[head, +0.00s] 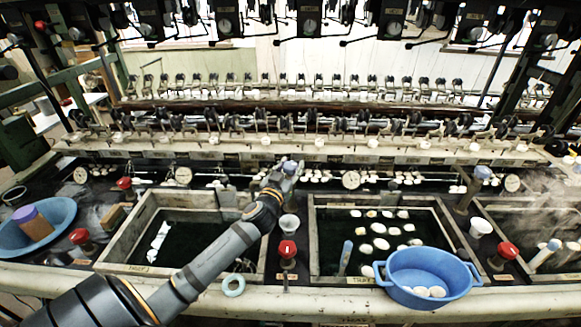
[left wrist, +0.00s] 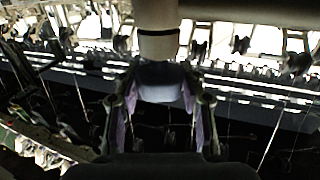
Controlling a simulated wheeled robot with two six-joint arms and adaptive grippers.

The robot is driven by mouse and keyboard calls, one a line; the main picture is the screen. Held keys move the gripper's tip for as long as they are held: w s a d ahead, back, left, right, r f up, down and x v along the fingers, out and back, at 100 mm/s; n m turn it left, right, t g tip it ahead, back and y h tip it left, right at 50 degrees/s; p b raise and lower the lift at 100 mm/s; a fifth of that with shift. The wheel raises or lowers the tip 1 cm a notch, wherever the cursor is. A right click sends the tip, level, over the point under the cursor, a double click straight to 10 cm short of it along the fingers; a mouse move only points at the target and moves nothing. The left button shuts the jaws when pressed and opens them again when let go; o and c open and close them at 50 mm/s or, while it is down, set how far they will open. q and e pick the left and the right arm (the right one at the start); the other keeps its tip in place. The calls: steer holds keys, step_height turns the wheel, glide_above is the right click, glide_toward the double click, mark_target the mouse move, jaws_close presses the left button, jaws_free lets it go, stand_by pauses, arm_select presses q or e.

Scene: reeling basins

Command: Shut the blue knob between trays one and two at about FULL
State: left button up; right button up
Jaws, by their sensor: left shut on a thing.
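The blue knob (head: 290,166) stands at the back, between the left tray (head: 128,236) and the middle tray (head: 314,240). The tray labels are too small to read surely. My left gripper (head: 283,175) reaches over the left tray and is shut on this knob, hiding part of it. In the left wrist view the knob (left wrist: 160,82) sits between the two fingers, under a pale post. Its dial marking cannot be read. A second blue knob (head: 483,172) stands farther right. My right gripper is not in view.
A red knob (head: 288,249) and a white cup (head: 287,226) stand between the trays. A blue basin (head: 428,290) overlaps the middle tray's front. A pale blue ring (head: 233,285) lies on the front ledge. Reeling machinery crowds the back.

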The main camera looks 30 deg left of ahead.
arm_select(q)
steer(key=shift+m+h, duration=0.4)
steer(key=shift+h, duration=0.2)
steer(key=m+h, duration=0.3)
steer(key=h, duration=0.1)
steer(key=shift+a+t, duration=0.1)
steer(key=shift+t, duration=0.2)
steer(key=shift+r+m+h+p, duration=0.2)
steer(key=shift+m+h+p, duration=0.15)
steer(key=shift+h, duration=0.55)
steer(key=shift+r+m+h+p, duration=0.1)
steer(key=shift+m+h+p, duration=0.65)
steer(key=shift+h+p, duration=0.5)
steer(key=m+h+b, duration=0.1)
steer(key=f+g+h+b, duration=0.1)
steer(key=shift+w+m+g+h+b, duration=0.1)
steer(key=shift+m+g+h+b, duration=0.2)
steer(key=shift+m+b, duration=0.1)
steer(key=shift+r+m+g+h+b, duration=0.2)
steer(key=shift+m+g+h+b, duration=0.25)
steer(key=shift+h+b, duration=0.25)
steer(key=shift+r+m, duration=0.1)
steer(key=shift+m, duration=0.15)
